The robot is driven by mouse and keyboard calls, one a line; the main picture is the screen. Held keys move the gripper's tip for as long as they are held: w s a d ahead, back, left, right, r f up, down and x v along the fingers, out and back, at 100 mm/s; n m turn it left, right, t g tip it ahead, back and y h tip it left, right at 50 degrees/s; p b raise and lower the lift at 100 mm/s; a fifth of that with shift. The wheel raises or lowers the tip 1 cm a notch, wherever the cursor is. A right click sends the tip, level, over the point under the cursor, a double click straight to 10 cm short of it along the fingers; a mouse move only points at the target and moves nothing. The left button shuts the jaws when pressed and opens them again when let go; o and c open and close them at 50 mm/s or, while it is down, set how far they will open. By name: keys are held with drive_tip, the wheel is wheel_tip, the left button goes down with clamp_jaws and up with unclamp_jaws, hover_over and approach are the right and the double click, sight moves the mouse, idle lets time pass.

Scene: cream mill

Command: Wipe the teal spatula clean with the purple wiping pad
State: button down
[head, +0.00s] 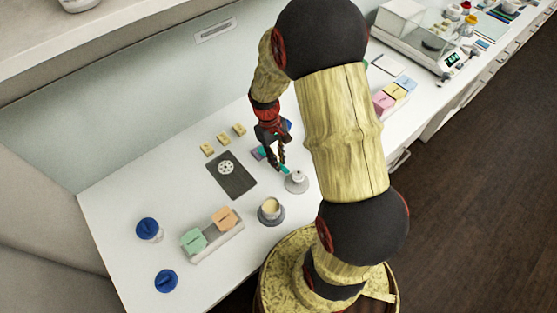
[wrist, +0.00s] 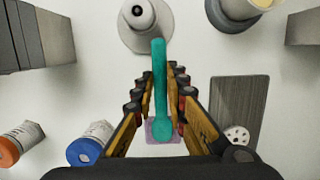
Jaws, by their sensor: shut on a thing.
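The teal spatula (wrist: 159,85) is between the fingers of my gripper (wrist: 160,75), which is shut on it. In the wrist view its narrow end points up the picture and its rounded end lies over the purple wiping pad (wrist: 155,136). I cannot tell whether that end touches the pad. In the head view my gripper (head: 281,164) is low over the white counter, with a bit of the spatula (head: 286,170) showing by the fingertips. The purple pad (head: 257,155) shows just left of the fingers, partly hidden.
A white-knobbed round stand (head: 296,182) is close to the fingertips. A dark board with a white disc (head: 231,178) lies left, and a cup of cream (head: 270,210) stands in front. Small yellow blocks (head: 222,139) lie behind.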

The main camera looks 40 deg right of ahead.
drive_tip(key=shift+r, duration=0.1)
drive_tip(key=shift+s+p+v, duration=0.2)
drive_tip(key=shift+p+v, duration=0.6)
drive_tip(key=shift+v, duration=0.15)
drive_tip(key=shift+s+p+v, duration=0.25)
drive_tip(key=shift+p+v, duration=0.55)
drive_tip(key=shift+v, duration=0.15)
drive_tip(key=shift+s+p+v, duration=0.2)
drive_tip(key=shift+p+v, duration=0.6)
drive_tip(key=shift+v, duration=0.15)
drive_tip(key=shift+r, duration=0.15)
